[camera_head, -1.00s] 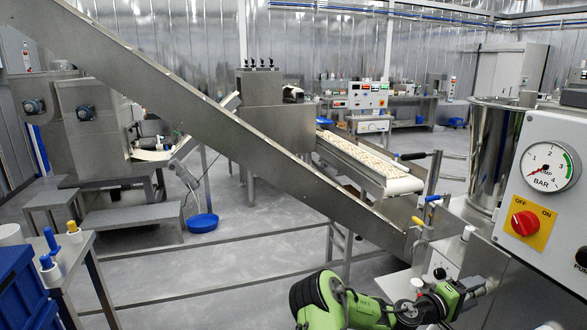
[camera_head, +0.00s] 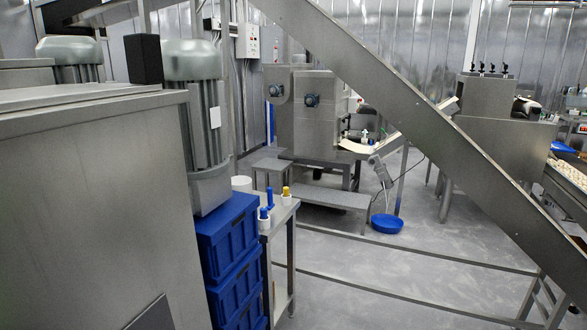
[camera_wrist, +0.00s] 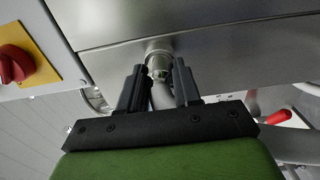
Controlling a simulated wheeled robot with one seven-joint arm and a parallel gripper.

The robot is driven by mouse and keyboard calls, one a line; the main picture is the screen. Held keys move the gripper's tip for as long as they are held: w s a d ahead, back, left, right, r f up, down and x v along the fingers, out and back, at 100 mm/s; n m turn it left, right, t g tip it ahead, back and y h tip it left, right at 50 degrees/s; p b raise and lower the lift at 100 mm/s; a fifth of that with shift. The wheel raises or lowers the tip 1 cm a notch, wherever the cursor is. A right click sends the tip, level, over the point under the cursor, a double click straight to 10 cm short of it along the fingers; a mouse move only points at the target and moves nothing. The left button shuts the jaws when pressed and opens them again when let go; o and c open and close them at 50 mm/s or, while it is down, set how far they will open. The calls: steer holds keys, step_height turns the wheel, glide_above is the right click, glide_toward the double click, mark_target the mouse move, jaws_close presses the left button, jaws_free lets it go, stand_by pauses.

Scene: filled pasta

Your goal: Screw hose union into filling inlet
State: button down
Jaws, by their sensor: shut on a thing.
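In the wrist view my gripper (camera_wrist: 158,78) has its two black fingers on either side of a round metal hose union (camera_wrist: 158,66) and is shut on it. A grey hose (camera_wrist: 161,97) runs back from the union between the fingers. The union's front end meets a round steel collar, the filling inlet (camera_wrist: 157,46), on the steel machine face. The two look in line, but I cannot tell whether the thread is engaged. The head view shows neither my gripper, the union nor the inlet.
A red switch on a yellow plate (camera_wrist: 40,62) is at the left in the wrist view; a red-handled lever (camera_wrist: 277,117) is at the right. The head view shows stacked blue crates (camera_head: 228,235), a small steel table (camera_head: 280,215) and a sloping conveyor (camera_head: 430,135).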

steer(key=shift+f+m+b, duration=0.2)
steer(key=shift+m+b, duration=0.1)
steer(key=shift+b, duration=0.3)
steer(key=shift+c, duration=2.4)
jaws_free()
steer(key=shift+r, duration=0.15)
steer(key=b+v, duration=0.1)
steer(key=v, duration=0.6)
steer(key=shift+b, duration=0.3)
